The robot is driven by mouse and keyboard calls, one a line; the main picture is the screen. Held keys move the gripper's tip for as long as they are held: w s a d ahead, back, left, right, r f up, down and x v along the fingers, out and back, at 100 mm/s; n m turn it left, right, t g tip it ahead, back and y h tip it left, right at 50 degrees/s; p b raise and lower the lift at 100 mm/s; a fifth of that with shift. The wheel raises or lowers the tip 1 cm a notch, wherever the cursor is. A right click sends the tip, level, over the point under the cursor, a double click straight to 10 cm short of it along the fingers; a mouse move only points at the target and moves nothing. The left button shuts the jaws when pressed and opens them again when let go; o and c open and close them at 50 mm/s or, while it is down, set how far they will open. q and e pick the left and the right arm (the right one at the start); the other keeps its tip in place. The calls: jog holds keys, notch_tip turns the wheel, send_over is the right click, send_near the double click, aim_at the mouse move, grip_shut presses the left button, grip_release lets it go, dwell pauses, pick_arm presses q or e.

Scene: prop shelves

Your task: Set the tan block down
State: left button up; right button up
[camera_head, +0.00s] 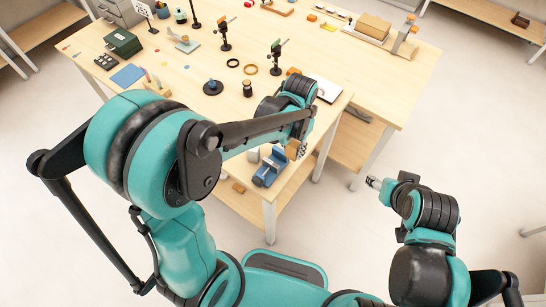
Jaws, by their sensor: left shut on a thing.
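The wrist hides much of the grip. My right gripper (373,182) is over open floor to the right of the table, apart from everything. Its fingers are too small to tell open from shut.
The tabletop (180,75) carries a dark green box (123,42), a blue mat (128,75), black and tan rings, clamp stands and a white sheet (325,88). Bare tabletop lies between them.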

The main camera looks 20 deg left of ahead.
pick_arm(q)
jog(key=a+f, duration=0.2)
jog(key=a, duration=0.1)
jog(key=a+f, duration=0.1)
jog(key=a, duration=0.1)
jog(key=shift+w+a+f+b, duration=0.1)
jog(key=shift+a+f+b, duration=0.1)
jog(key=shift+b, duration=0.2)
jog(key=shift+f+b, duration=0.65)
jog(key=shift+f, duration=1.35)
jog(key=o, duration=0.7)
jog(key=shift+f, duration=0.15)
jog(key=o, duration=0.4)
jog(key=shift+o, duration=0.2)
